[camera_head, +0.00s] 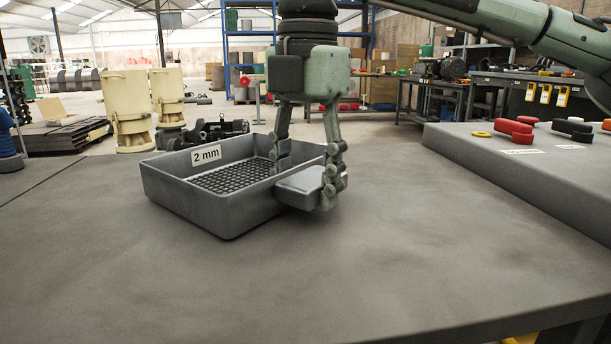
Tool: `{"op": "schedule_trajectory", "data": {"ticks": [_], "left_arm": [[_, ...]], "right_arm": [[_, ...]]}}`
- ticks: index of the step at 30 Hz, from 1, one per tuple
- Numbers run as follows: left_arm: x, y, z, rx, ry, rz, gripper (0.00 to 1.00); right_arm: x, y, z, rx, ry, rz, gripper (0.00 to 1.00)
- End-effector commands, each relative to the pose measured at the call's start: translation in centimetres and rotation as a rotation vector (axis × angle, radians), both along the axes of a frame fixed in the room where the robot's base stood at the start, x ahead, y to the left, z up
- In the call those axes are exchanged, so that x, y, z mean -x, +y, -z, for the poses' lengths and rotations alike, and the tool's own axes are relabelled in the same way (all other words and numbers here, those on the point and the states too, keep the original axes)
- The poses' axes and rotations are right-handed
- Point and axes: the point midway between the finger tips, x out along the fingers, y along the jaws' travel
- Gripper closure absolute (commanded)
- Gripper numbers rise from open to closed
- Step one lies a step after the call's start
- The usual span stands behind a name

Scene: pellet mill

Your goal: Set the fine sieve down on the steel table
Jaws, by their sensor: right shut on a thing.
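The fine sieve (245,205) is a grey square tray with a dark mesh floor and a "2 mm" label on its far left wall. It sits at the steel table (330,270), tilted little if at all; I cannot tell whether its underside touches the top. My right gripper (303,190) points down from above and is shut on the sieve at its right side, by the block-like handle (302,186). One finger is on the near right side of the handle, the other on its far left side. My left gripper is not in view.
A raised grey surface (520,170) at the right carries red, black and yellow knob-like parts (514,130). A blue object (8,140) stands at the left edge. The table's front and middle are clear. Cream machines (126,105) stand on the floor behind.

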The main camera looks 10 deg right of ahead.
Motion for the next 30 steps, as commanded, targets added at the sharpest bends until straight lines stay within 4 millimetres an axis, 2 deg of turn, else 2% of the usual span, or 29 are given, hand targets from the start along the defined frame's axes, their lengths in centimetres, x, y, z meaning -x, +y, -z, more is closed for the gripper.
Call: {"op": "schedule_trajectory", "data": {"ticks": [23,24,30], "left_arm": [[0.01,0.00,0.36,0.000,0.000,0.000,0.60],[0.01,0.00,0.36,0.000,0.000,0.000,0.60],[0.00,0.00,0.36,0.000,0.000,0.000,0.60]], "right_arm": [[0.00,0.03,0.32,-0.002,-0.002,0.000,1.00],[0.00,0.03,0.32,-0.002,-0.002,0.000,0.48],[0.00,0.03,0.34,-0.001,-0.001,0.000,0.26]]}}
